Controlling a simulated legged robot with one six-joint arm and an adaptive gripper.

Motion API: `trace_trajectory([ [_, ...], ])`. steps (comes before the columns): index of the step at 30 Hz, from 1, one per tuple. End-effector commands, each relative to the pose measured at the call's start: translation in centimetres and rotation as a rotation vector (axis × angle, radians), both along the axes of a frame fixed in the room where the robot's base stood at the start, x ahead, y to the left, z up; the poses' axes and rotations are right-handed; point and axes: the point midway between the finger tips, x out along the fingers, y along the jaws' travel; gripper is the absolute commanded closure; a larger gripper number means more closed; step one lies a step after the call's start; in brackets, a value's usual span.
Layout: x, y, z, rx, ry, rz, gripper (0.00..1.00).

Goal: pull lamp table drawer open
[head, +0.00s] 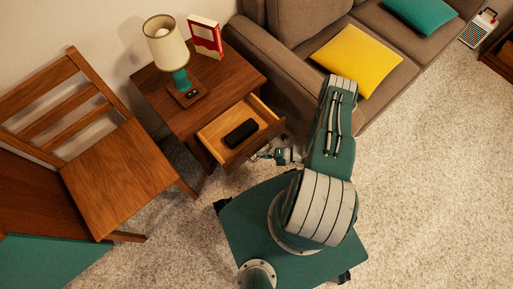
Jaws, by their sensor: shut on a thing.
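The lamp table (156,87) is dark wood and stands left of the brown sofa. Its drawer (215,133) is pulled well out from the table's front, and its pale inside shows. A small black oblong object (240,133) lies in the drawer. My gripper (266,154) is at the outer face of the drawer front (253,147) and is shut on the drawer handle. The handle itself is mostly hidden by the gripper. My green arm reaches in from the right.
A lamp (166,45) and a red-and-white box (206,37) stand on the tabletop. A wooden chair (115,175) is close on the left. The sofa (270,75) with a yellow cushion (355,60) is on the right. Carpet (430,190) is clear at right.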

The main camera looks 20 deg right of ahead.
Motion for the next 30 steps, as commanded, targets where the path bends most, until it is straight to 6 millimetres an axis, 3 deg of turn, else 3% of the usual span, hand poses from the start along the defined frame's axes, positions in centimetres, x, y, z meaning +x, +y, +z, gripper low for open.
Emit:
trace_trajectory([
  [9, -2.3, -0.7, -0.3, -0.004, 0.006, -0.001, 1.00],
  [20, -2.5, -0.8, -0.3, -0.006, 0.005, 0.001, 1.00],
  [21, -2.5, -0.8, -0.3, -0.006, 0.005, 0.001, 0.80],
  [23, -2.5, -0.8, -0.3, -0.006, 0.005, 0.001, 0.53],
  [24, -2.4, -0.8, -0.2, -0.005, 0.005, 0.001, 0.49],
  [30, -2.4, -0.9, -0.2, -0.004, 0.003, 0.000, 0.49],
])
